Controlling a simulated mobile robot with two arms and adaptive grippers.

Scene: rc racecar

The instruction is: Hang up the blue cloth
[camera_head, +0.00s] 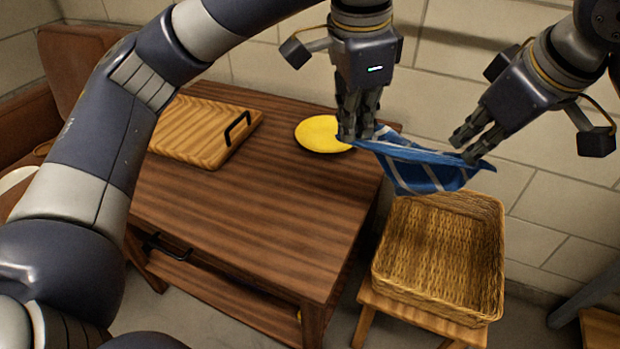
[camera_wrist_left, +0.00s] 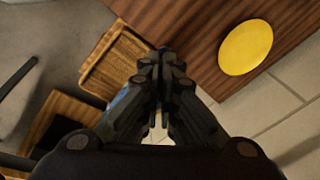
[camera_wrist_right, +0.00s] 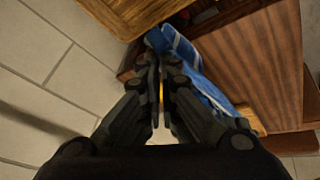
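The blue cloth (camera_head: 418,170) with pale stripes hangs stretched between my two grippers, above the wicker basket, in the head view. My left gripper (camera_head: 357,136) has its fingers together at the cloth's left end. My right gripper (camera_head: 463,150) has its fingers at the cloth's right end. In the right wrist view the fingers (camera_wrist_right: 158,62) are closed together and the cloth (camera_wrist_right: 192,65) runs off beside them. In the left wrist view the fingers (camera_wrist_left: 162,62) are closed, and only a sliver of cloth shows behind them. No hook or rail is clearly visible.
A wicker basket (camera_head: 392,290) stands on a small wooden stool (camera_head: 420,319) below the cloth. The brown table (camera_head: 240,215) to the left carries a yellow plate (camera_head: 320,134) and a wooden board (camera_head: 195,130) with a black handle. A pale block wall stands behind.

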